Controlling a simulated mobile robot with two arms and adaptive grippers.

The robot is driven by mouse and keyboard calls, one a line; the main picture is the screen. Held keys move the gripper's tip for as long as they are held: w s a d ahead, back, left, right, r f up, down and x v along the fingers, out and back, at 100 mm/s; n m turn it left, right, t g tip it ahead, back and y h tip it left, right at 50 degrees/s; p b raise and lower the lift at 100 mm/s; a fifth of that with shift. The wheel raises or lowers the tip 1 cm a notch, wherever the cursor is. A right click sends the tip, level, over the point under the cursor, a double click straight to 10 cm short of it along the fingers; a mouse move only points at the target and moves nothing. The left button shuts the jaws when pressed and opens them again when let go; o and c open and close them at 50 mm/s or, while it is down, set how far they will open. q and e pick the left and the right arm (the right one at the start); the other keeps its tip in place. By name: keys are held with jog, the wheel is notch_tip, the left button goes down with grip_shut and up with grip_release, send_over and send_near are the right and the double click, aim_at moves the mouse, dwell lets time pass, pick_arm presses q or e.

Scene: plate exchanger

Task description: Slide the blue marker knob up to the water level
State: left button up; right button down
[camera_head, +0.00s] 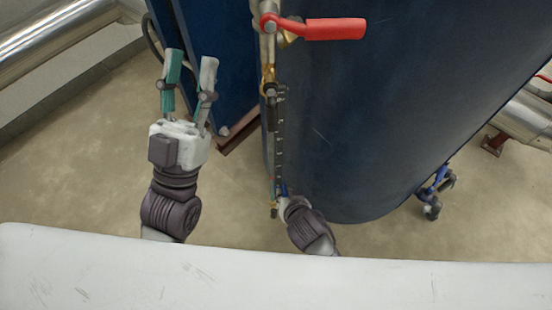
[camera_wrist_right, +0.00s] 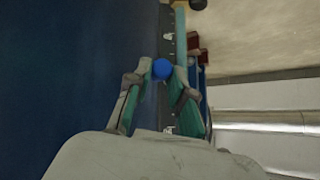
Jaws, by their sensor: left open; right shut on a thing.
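The blue marker knob (camera_wrist_right: 161,68) is a small blue ball in the right wrist view, held between the two fingertips of my right gripper (camera_head: 284,190). The knob sits beside the level gauge (camera_head: 279,140), a narrow upright strip with tick marks on the dark blue tank. In the head view, my right gripper is low on this gauge and the knob is mostly hidden by it. I cannot make out the water level. My left gripper (camera_head: 188,68) is open and empty, in front of the blue frame left of the gauge.
A red-handled valve (camera_head: 335,29) is at the gauge's top. The dark blue tank (camera_head: 400,100) fills the right, with a blue-handled valve (camera_head: 435,183) near its foot. Silver pipes (camera_head: 60,40) run at the upper left. Concrete floor (camera_head: 90,150) is open on the left.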

pick_arm(q)
jog(key=shift+w+f+g+y+p, duration=1.4)
jog(key=shift+w+f+g, duration=1.25)
jog(key=shift+f+g, duration=1.4)
jog(key=s+a+f+g+y+p, duration=0.1)
jog(key=s+f+g, duration=0.1)
jog(key=f, duration=0.4)
jog(key=s+a+f+g+y+p, duration=0.1)
jog(key=a+f+g+p, duration=0.1)
jog(key=f+g, duration=0.3)
jog(key=shift+s+f+n+y, duration=0.3)
jog(key=shift+s+f, duration=0.05)
jog(key=shift+f, duration=0.65)
dwell(0.5)
jog(key=shift+s, duration=0.1)
dwell(0.3)
